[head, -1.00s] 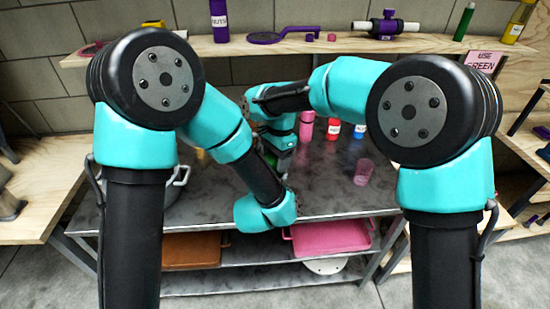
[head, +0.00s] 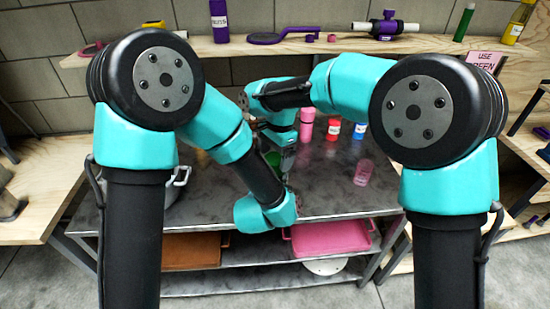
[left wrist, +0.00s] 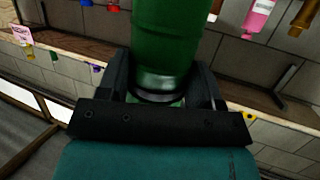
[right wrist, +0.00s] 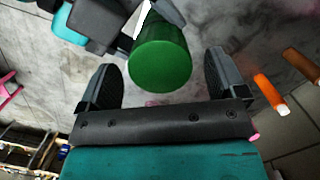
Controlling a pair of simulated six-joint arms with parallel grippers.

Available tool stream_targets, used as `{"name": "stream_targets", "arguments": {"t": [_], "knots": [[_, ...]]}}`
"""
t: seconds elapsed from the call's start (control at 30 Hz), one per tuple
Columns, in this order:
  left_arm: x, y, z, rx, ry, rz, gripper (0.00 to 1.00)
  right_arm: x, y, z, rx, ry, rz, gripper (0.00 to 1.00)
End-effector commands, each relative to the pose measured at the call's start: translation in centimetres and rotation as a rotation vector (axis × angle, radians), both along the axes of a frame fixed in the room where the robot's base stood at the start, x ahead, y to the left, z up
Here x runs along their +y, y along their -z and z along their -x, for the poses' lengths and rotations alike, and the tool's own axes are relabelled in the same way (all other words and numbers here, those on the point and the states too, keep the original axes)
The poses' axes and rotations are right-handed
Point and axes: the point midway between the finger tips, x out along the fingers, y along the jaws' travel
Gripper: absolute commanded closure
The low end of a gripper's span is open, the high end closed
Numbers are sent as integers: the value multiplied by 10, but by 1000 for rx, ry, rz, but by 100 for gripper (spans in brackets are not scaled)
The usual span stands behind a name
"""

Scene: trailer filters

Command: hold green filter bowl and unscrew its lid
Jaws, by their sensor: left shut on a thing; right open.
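The green filter bowl shows in the left wrist view (left wrist: 165,35) as a ribbed green cylinder with a dark ring near its lower end. My left gripper (left wrist: 165,82) is shut on it, one finger on each side. In the right wrist view, the round green end (right wrist: 160,66) faces the camera. My right gripper (right wrist: 160,65) is open there, its fingers apart on either side with visible gaps. In the head view, only a little green (head: 272,158) shows below my right wrist; the arms hide the rest. I cannot tell where lid and bowl meet.
A metal pot (head: 180,180) stands left on the grey metal table (head: 325,200). Pink (head: 307,125), red (head: 333,128) and blue (head: 359,131) containers stand at the back, with a translucent pink cup (head: 363,172) at right. The right front of the table is clear.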

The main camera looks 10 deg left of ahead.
Motion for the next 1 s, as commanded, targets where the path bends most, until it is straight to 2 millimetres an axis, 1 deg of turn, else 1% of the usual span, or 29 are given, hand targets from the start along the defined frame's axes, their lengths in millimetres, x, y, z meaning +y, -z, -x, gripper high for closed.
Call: {"name": "stream_targets", "arguments": {"t": [0.03, 0.2, 0.3, 0.53, 0.57, 0.6, 0.73, 0.87, 1.0], "knots": [[0, 0, 0, -1, 0, 0, 100, 0, -7, 0, -1, 0, -1, 10], [0, 0, 0, -1, 0, 0, 100, 0, -26, 0, -2, -1, -1, 10], [0, 0, 0, -1, 0, 0, 100, 0, -31, 0, -1, -1, -2, 10], [0, 0, 0, -1, 0, 0, 100, 0, -32, 0, 0, 0, 0, 10], [0, 0, 0, -1, 0, 0, 100, 0, -32, 0, 0, 0, 0, 13], [0, 0, 0, -1, 0, 0, 100, 0, -31, 0, 0, 0, -1, 13], [0, 0, 0, -1, 0, 0, 100, 2, -31, 0, 4, 15, -28, 13], [0, 0, 0, -1, 0, 0, 100, 8, -29, -2, 17, 57, -106, 13], [0, 0, 0, -1, 0, 0, 100, 21, -30, -6, 31, 141, -250, 13]]}}
